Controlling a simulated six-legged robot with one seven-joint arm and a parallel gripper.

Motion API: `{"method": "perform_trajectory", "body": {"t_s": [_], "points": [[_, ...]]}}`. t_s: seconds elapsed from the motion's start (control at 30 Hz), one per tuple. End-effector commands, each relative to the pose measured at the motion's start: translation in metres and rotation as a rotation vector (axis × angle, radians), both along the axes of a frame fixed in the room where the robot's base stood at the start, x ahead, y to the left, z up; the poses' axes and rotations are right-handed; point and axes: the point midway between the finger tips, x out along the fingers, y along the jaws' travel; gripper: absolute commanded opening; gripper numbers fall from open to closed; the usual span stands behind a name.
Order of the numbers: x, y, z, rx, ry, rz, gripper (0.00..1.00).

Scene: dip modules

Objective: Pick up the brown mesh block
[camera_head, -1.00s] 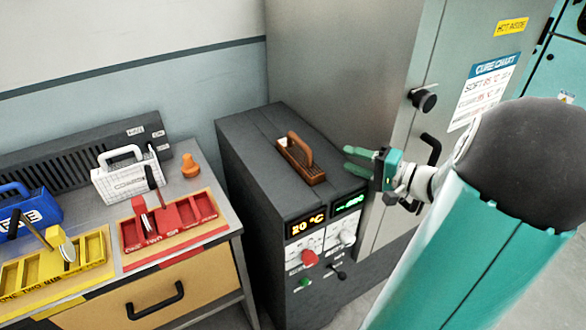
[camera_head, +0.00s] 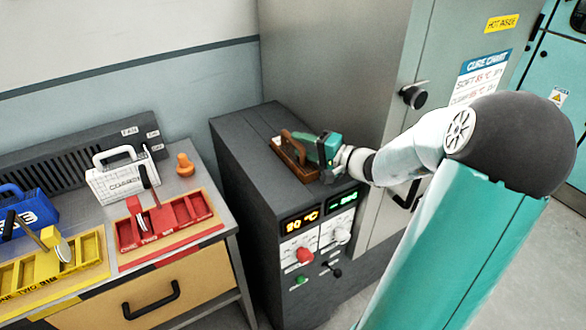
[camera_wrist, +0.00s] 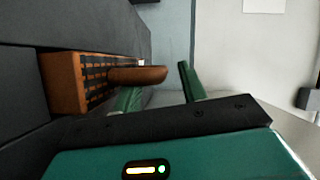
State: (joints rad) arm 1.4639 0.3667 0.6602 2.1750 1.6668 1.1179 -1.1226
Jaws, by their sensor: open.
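The brown mesh block (camera_head: 298,160) lies on top of the dark grey cabinet, with a brown arched handle standing up from it. In the wrist view the block (camera_wrist: 65,84) is at the left, its dark mesh face showing, and its handle (camera_wrist: 138,75) reaches in between the two green fingers. My gripper (camera_head: 310,148) is at the block's right side, low over the cabinet top. In the wrist view my gripper (camera_wrist: 158,85) is open, one finger on each side of the handle. I cannot tell whether either finger touches it.
The dark grey cabinet (camera_head: 245,150) has displays and knobs on its front. A tall grey oven (camera_head: 330,60) stands close behind and to the right. On the left bench are a white mesh basket (camera_head: 110,185), a red tray (camera_head: 170,240), a yellow tray (camera_head: 85,275) and an orange knob-shaped piece (camera_head: 185,166).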

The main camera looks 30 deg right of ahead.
Motion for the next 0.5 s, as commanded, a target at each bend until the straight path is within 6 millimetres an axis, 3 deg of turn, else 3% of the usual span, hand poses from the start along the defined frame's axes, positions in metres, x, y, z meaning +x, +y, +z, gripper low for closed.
{"method": "perform_trajectory", "body": {"t_s": [0.2, 0.4, 0.5], "points": [[0.0012, 0.0002, -0.0001, 0.0, 0.0, -0.001, 0.42], [0.0009, 0.0, -0.0002, 0.0, 0.0, -0.001, 0.04], [0.0009, 0.0, -0.0002, 0.0, 0.0, -0.001, 0.0]]}}
